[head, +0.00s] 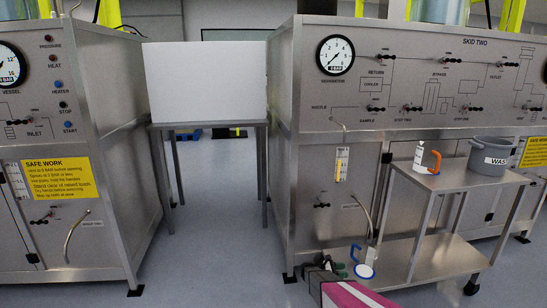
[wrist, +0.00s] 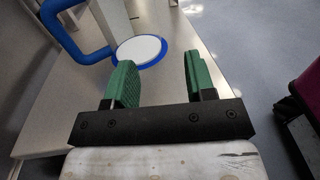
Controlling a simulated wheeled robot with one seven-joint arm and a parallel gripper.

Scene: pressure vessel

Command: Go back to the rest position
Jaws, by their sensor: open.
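My gripper (wrist: 158,83) shows in the wrist view with its two green pads spread apart and nothing between them. In the head view my gripper (head: 338,268) is low, at the left end of the cart's lower shelf (head: 430,262). A white container with a blue handle (wrist: 85,42) stands just beyond the fingers in the wrist view, with a white, blue-rimmed disc (wrist: 139,51) at its foot. In the head view the blue handle (head: 355,253) and the disc (head: 365,271) are close to the gripper, and the container is partly hidden. The pads appear apart from them.
A white jug with an orange handle (head: 420,158) and a grey waste bucket (head: 490,157) stand on the cart's upper shelf. The steel skid two panel (head: 420,85) rises behind. A white box (head: 205,82) sits on a stand at left. Grey floor (head: 215,250) is clear between the skids.

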